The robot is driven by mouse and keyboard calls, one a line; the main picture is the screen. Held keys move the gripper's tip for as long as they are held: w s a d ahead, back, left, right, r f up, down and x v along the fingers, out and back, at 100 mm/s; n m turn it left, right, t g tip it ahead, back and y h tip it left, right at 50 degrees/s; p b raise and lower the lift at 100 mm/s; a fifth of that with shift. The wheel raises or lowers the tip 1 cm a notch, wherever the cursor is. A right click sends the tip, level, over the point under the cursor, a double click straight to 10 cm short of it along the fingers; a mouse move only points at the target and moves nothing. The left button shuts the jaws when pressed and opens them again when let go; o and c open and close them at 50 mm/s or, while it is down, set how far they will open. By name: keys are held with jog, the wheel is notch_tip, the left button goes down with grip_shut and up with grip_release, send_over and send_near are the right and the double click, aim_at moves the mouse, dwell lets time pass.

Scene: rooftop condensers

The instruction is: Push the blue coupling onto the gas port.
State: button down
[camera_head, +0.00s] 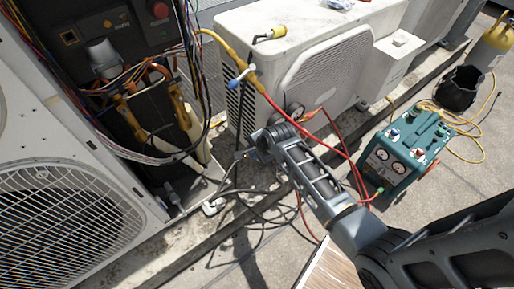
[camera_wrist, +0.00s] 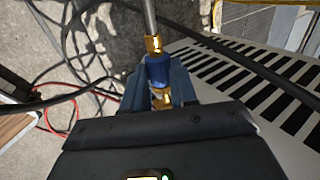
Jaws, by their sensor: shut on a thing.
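The blue coupling (camera_wrist: 156,70) is between the fingers of my gripper (camera_wrist: 160,90), which is shut on it. A brass part (camera_wrist: 161,97) shows just behind the coupling, between the fingers. A brass fitting on the end of a grey pipe, which looks like the gas port (camera_wrist: 152,44), lies directly in front of the coupling and roughly in line with it. The two look touching or nearly so; I cannot tell how far the coupling is on. In the head view my gripper (camera_head: 249,155) is by the condenser's lower left side, and the coupling is too small to make out.
A white condenser (camera_head: 300,75) stands behind my gripper, its slatted side (camera_wrist: 262,85) close on the right in the wrist view. Black cables (camera_head: 262,212) and red hoses (camera_head: 340,150) loop nearby. A teal gauge machine (camera_head: 405,148) stands right. An open electrical panel (camera_head: 130,60) is at left.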

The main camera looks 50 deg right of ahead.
jog(key=shift+w+a+p, duration=0.15)
jog(key=shift+a, duration=0.4)
jog(key=shift+w+a+p, duration=0.15)
jog(key=shift+a, duration=0.4)
